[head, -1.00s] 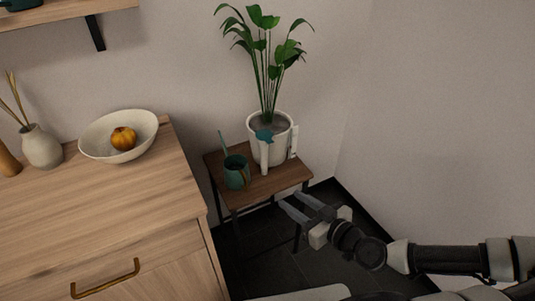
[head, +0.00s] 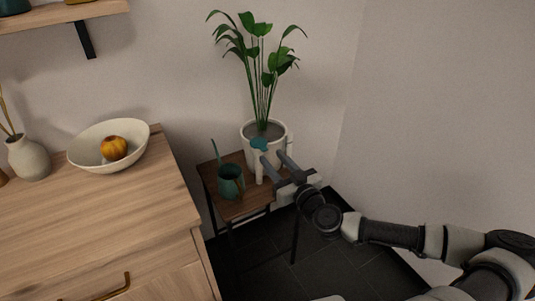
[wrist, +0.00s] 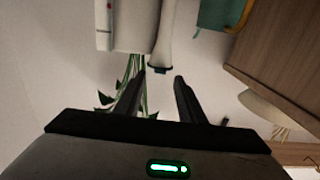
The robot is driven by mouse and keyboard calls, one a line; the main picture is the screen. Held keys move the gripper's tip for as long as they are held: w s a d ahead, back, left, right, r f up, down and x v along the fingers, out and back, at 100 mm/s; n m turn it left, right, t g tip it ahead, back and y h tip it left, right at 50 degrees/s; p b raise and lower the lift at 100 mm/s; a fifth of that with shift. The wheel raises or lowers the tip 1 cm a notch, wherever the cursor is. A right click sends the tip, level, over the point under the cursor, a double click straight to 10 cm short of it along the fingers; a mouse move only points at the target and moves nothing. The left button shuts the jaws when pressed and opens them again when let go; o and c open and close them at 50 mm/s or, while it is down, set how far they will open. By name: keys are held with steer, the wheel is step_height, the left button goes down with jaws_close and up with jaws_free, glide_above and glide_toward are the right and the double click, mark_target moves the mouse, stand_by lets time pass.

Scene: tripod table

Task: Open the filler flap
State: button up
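The white plant pot (head: 250,133) stands on a small wooden table, with a white filler tube (head: 259,168) at its front. The teal filler flap (head: 259,144) sits on top of the tube; I cannot tell whether it is shut. In the wrist view, the tube (wrist: 165,40) hangs from the top of the picture, and its dark blue end (wrist: 160,70) lies between my fingertips in the picture. My gripper (head: 271,157) is open and empty at the pot's front right. In the wrist view, its fingers (wrist: 159,78) are spread; contact with the flap is not visible.
A teal cup (head: 231,184) stands left of the tube on the small table (head: 243,208). A white strip with a red mark (wrist: 104,22) is on the pot's side. The wooden cabinet (head: 120,220) is at left, holding a bowl (head: 88,150). The wall is close behind.

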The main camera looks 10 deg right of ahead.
mark_target(260, 144)
steer(key=shift+x, duration=2.15)
steer(key=shift+c, duration=0.4)
jaws_close()
